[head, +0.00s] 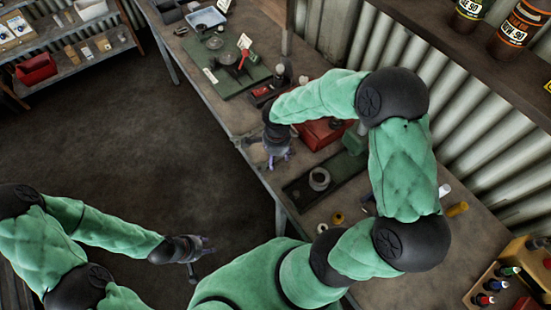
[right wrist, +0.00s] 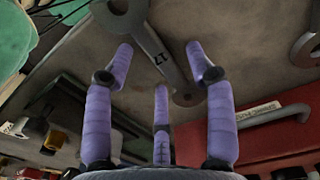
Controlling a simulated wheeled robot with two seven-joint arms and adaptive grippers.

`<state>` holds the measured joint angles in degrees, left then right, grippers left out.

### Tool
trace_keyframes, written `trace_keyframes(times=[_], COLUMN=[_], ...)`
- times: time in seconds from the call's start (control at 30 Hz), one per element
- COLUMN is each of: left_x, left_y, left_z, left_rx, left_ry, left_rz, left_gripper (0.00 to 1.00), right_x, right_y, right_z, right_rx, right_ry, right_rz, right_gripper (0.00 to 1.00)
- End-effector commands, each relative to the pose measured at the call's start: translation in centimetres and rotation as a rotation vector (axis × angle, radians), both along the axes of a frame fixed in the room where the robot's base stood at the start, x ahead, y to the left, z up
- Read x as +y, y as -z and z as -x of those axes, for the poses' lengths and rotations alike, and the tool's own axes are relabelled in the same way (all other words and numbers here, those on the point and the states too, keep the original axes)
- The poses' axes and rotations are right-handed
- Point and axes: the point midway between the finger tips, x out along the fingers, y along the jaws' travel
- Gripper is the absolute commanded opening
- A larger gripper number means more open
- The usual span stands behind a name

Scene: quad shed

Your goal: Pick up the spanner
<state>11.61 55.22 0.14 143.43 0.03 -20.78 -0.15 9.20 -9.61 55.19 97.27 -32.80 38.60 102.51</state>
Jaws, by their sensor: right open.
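A grey metal spanner (right wrist: 158,55) marked 17 lies on the bench in the right wrist view. Its open jaw is at the top edge and its shaft slants down between my right fingers. My right gripper (right wrist: 160,52) is open, with its purple fingers spread around the shaft; I cannot tell if any touches it. In the head view my right gripper (head: 277,156) is over the bench's front edge, and the spanner is too small to make out. My left gripper (head: 202,246) is off the bench, above the floor; its finger state is unclear.
Another spanner-like tool (right wrist: 307,45) lies at the right edge of the wrist view. A red toolbox (right wrist: 262,135) with a grey handle is close by. A green mat (head: 228,78) with parts lies further back; a dark green tray (head: 297,190) is in front.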

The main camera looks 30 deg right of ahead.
Motion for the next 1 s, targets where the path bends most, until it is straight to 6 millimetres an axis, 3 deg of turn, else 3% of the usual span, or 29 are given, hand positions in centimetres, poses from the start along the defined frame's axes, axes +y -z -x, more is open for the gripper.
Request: trace_keyframes(times=[0.77, 0.97, 1.0], left_x=[0.0, 0.0, 0.0], left_y=[0.81, 0.74, 0.74], left_z=[0.0, 0.0, 0.0], left_rx=[0.0, 0.0, 0.0], left_ry=[0.0, 0.0, 0.0], left_rz=[0.0, 0.0, 0.0], left_gripper=[0.4, 0.4, 0.4], right_x=[0.02, 0.03, 0.04], right_y=[0.41, 0.39, 0.4], right_z=[-0.02, 0.01, 0.02], right_rx=[-0.001, 0.0, 0.001], right_ry=[-0.001, -0.001, -0.001], right_rz=[0.0, 0.0, 0.0], right_gripper=[0.56, 0.05, 0.0])
